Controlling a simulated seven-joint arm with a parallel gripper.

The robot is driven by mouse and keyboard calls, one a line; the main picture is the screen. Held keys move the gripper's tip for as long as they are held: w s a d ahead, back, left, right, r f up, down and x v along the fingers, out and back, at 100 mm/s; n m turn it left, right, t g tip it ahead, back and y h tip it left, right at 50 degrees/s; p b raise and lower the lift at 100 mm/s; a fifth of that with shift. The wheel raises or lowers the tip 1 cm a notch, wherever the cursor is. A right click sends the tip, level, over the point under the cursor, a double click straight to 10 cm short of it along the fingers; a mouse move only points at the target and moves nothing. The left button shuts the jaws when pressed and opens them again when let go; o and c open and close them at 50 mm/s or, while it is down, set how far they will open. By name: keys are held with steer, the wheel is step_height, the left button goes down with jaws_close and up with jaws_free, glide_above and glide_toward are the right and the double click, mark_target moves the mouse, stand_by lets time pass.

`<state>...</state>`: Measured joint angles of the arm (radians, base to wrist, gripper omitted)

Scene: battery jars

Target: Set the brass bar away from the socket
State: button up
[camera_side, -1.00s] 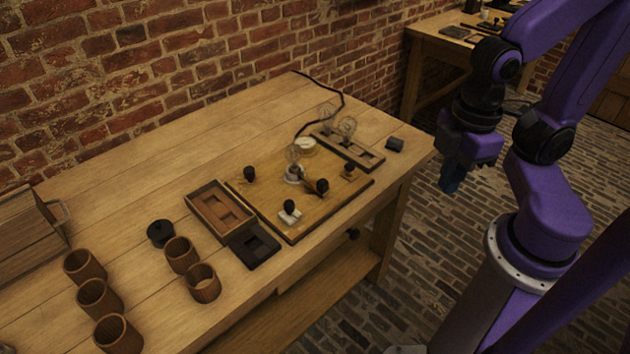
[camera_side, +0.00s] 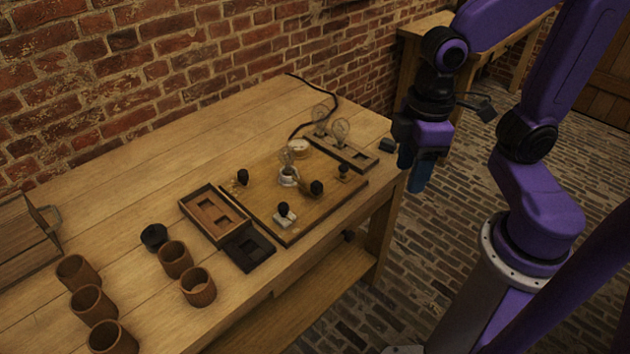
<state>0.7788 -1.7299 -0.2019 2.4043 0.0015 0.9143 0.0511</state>
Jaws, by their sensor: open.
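The wooden circuit board (camera_side: 262,207) lies on the bench and carries a white lamp socket (camera_side: 288,178) with a clear bulb in it. A small brassy piece with a black knob (camera_side: 316,187), apparently the brass bar, sits just right of the socket. Whether it touches the socket is too small to tell. Other black-knobbed pieces stand at the board's left, front and right. My gripper (camera_side: 413,176) points down with open, empty blue fingers. It is off the bench's right end, well apart from the bar.
A rack with bulbs (camera_side: 350,153) stands behind the board, and a small dark block (camera_side: 387,146) is near the bench's right edge. An open wooden tray (camera_side: 187,206) and a black tray (camera_side: 240,258) lie left of the board. Several brown jars (camera_side: 175,262) stand front left.

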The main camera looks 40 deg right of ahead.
steer(key=w+a+m, duration=0.2)
steer(key=w+m, duration=0.3)
steer(key=w, duration=0.7)
steer(key=m, duration=0.5)
glide_toward(317, 183)
step_height(317, 183, down, 9)
steer(key=shift+w+a+f, duration=0.1)
steer(key=shift+a, duration=0.1)
